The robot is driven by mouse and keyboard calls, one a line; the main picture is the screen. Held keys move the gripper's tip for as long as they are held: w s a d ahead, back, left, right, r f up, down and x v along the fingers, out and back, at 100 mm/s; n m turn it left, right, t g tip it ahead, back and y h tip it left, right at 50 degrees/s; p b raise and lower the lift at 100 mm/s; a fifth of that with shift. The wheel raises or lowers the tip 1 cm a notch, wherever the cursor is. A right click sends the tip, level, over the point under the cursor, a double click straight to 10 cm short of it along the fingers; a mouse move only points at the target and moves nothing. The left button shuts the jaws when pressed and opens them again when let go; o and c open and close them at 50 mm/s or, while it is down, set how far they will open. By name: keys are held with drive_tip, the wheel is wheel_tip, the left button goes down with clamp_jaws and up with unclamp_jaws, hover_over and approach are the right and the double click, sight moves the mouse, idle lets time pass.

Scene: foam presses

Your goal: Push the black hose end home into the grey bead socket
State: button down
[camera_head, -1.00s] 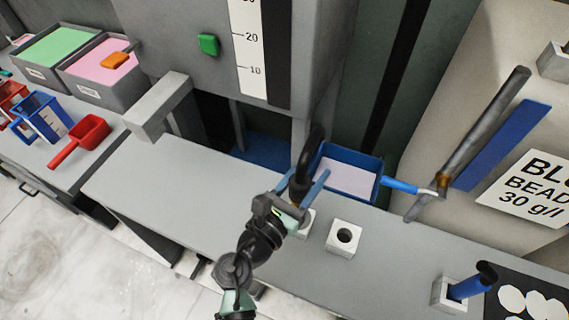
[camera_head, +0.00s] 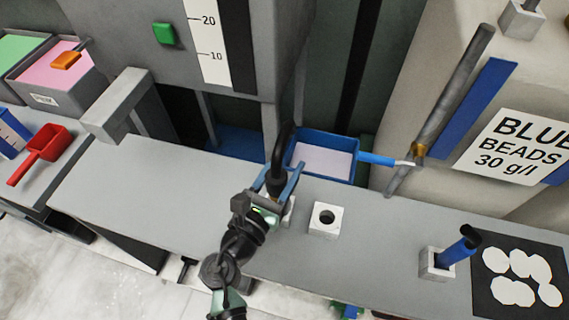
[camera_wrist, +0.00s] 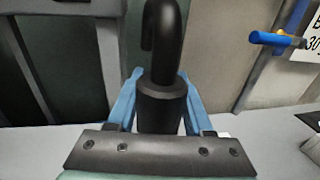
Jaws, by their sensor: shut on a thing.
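The black hose (camera_head: 281,158) curves over at its top, and its thick black collar shows in the wrist view (camera_wrist: 160,106). My gripper (camera_head: 279,183) is shut on it, with a blue finger on each side, and the hose stands about upright. A pale grey block (camera_head: 289,211) is partly hidden behind my gripper. Just right of it, a pale grey block with an open dark round hole (camera_head: 325,221) stands on the bench. I cannot tell which block is the bead socket. The hose's lower end is hidden, so I cannot tell whether it touches a block.
A blue tray (camera_head: 350,143) with a pale inside lies behind the hose. A block (camera_head: 436,263) at right holds a slanted blue tube (camera_head: 459,247). A black mat (camera_head: 487,290) with white discs lies at far right. The grey bench (camera_head: 150,205) is clear at left.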

drive_tip(key=shift+f+b, duration=0.75)
drive_tip(key=shift+f, duration=0.5)
drive_tip(key=shift+f+b, duration=1.4)
drive_tip(key=shift+f, duration=0.7)
idle(0.9)
drive_tip(key=shift+c, duration=1.6)
unclamp_jaws()
drive_tip(key=shift+o, duration=0.5)
drive_tip(key=v, duration=1.3)
drive_tip(key=shift+r+b, duration=0.1)
drive_tip(key=shift+b, duration=0.2)
